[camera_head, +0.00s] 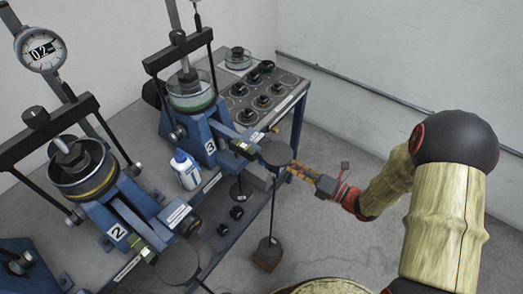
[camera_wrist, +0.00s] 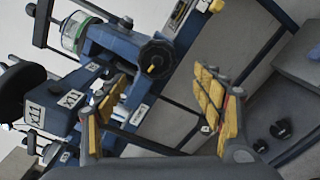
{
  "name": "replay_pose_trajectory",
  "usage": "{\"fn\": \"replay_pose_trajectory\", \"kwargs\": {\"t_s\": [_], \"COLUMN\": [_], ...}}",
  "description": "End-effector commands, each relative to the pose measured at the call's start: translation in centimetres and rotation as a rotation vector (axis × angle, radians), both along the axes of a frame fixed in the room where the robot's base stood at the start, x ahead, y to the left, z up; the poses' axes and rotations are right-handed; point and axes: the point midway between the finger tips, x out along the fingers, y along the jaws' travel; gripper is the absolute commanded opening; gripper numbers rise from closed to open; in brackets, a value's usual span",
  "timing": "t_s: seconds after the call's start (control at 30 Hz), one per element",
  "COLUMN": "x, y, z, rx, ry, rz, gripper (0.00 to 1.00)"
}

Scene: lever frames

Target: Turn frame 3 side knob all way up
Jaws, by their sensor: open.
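Frame 3 (camera_head: 209,146) is a blue lever frame with a "3" label and a green-ringed clear cell, at the bench's far end. Its blue body also shows in the wrist view (camera_wrist: 110,40). A black side knob (camera_wrist: 158,57) with a yellow mark sits on the frame's side in the wrist view, beyond my fingertips. In the wrist view my yellow-padded fingers (camera_wrist: 162,84) stand wide apart, touching nothing visible.
Frame 2 (camera_head: 116,232) stands nearer on the left. A white bottle (camera_head: 187,170) stands between the frames. A panel with several black knobs (camera_head: 262,98) lies behind frame 3. The floor at right is clear.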

Motion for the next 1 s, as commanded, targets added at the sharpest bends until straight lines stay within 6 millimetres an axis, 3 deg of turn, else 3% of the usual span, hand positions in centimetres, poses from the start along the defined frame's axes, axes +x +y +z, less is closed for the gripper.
{"fn": "replay_pose_trajectory", "kwargs": {"t_s": [0.27,0.9,1.0], "x": [0.5,5.6,6.0], "y": [0.7,7.3,7.6], "z": [0.5,0.6,0.4], "rx": [-0.035,-0.035,-0.035], "ry": [-0.071,-0.069,-0.068], "rz": [0.002,0.003,-0.001], "gripper": [0.68,0.68,0.66]}}
